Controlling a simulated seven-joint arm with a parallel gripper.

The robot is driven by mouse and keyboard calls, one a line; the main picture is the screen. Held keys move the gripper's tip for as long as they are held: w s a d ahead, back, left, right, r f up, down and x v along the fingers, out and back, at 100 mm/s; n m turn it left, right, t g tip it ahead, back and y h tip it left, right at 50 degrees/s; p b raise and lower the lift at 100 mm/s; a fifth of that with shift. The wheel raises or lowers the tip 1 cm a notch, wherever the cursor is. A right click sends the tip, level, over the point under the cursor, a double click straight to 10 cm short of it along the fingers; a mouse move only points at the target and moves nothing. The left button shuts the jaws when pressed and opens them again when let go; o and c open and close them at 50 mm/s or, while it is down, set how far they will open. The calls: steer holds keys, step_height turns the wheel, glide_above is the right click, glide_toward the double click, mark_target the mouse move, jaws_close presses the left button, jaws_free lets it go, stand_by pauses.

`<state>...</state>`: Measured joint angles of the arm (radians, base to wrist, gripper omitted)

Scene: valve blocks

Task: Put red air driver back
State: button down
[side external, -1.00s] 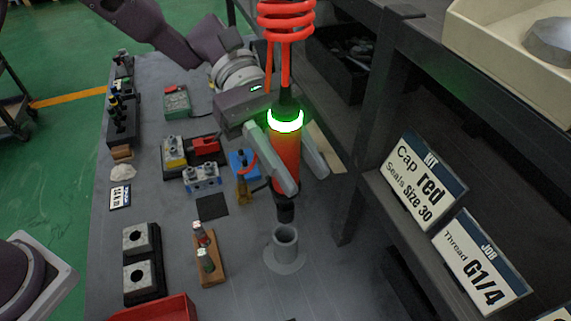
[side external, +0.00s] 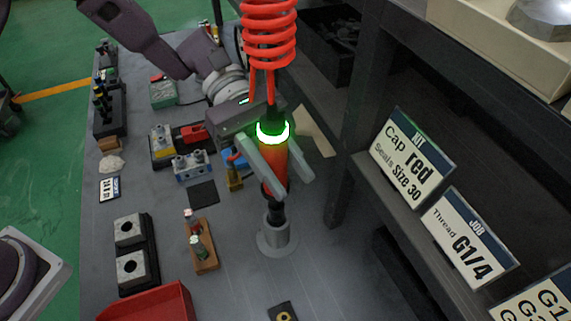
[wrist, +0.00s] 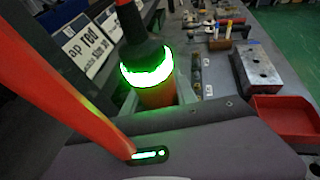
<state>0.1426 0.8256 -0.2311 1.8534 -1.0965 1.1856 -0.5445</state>
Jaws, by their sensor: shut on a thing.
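The red air driver (side external: 275,160) hangs upright under a red coiled hose (side external: 268,35), with a glowing green ring near its top. My gripper (side external: 285,182) is shut on the driver's body, a finger on either side. The grey tube holder (side external: 277,236) stands on a round base on the bench. The driver's black lower end is at the holder's mouth and seems to be just inside it. In the wrist view the driver (wrist: 150,75) shows its green ring and black top close up; its lower end is hidden.
A dark rack with the cap and job signs (side external: 412,157) stands close on the right. A wooden block with small fittings (side external: 201,247), two grey blocks (side external: 130,248) and a red tray (side external: 155,305) lie left of the holder.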

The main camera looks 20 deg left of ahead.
step_height(320, 180, down, 9)
steer(key=shift+f, duration=0.2)
stand_by(4.5)
steer(key=c, duration=0.9)
jaws_free()
steer(key=v, duration=0.2)
steer(key=shift+w+a+r, duration=0.1)
steer(key=shift+w+a, duration=0.1)
steer(key=shift+a, duration=0.05)
step_height(320, 180, up, 7)
steer(key=shift+a+r, duration=0.15)
